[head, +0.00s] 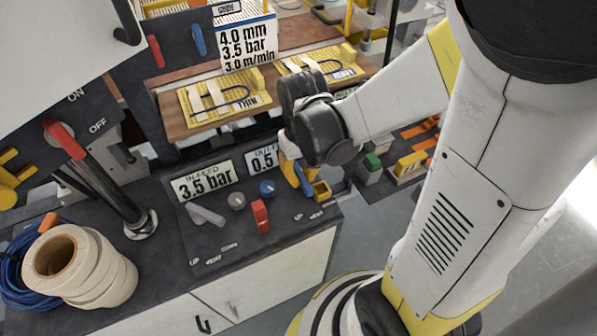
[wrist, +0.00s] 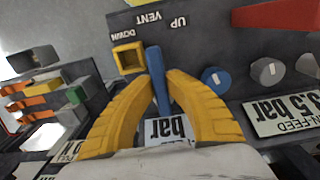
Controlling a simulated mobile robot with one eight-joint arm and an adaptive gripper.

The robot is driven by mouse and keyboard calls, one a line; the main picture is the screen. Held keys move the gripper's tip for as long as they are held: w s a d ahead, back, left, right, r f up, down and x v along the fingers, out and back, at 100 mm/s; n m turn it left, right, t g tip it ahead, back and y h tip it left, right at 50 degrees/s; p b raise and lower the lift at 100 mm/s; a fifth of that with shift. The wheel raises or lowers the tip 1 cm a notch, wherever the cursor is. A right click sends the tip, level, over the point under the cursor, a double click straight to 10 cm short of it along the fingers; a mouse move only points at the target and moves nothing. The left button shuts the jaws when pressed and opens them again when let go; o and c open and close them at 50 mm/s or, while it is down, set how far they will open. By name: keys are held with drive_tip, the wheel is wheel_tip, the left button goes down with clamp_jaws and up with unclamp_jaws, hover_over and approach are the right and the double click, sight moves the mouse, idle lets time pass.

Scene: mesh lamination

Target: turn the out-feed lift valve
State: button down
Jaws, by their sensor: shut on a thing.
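The out-feed lift valve has a blue lever (wrist: 155,60) on the dark sloping panel, with UP, VENT and DOWN labels beyond it in the wrist view. In the head view my gripper (head: 296,174) reaches down to the panel's right end, and the blue lever (head: 304,182) shows only partly beside the fingers. The out-feed display (head: 262,159) reads 0.5, its right part hidden by my arm.
A yellow square guard (wrist: 127,58) stands close beside the lever. A blue knob (head: 267,187), red lever (head: 260,215), grey knob (head: 237,201) and grey lever (head: 205,214) sit to the left. The in-feed display (head: 205,181) reads 3.5 bar. Tape rolls (head: 80,265) stand farther left.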

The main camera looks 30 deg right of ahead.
sight(302, 176)
idle(0.4)
drive_tip(key=c, duration=1.4)
unclamp_jaws()
wheel_tip(302, 176, up, 12)
drive_tip(key=shift+s+a+r+t, duration=0.3)
drive_tip(key=shift+s+r+t, duration=0.2)
drive_tip(key=shift+t, duration=0.7)
drive_tip(key=shift+s+a+r+t, duration=0.3)
drive_tip(key=shift+s+r+t, duration=0.25)
drive_tip(key=shift+t, duration=0.65)
drive_tip(key=shift+s+a+r+t, duration=0.3)
drive_tip(key=shift+s+r+t, duration=0.2)
drive_tip(key=shift+t, duration=0.7)
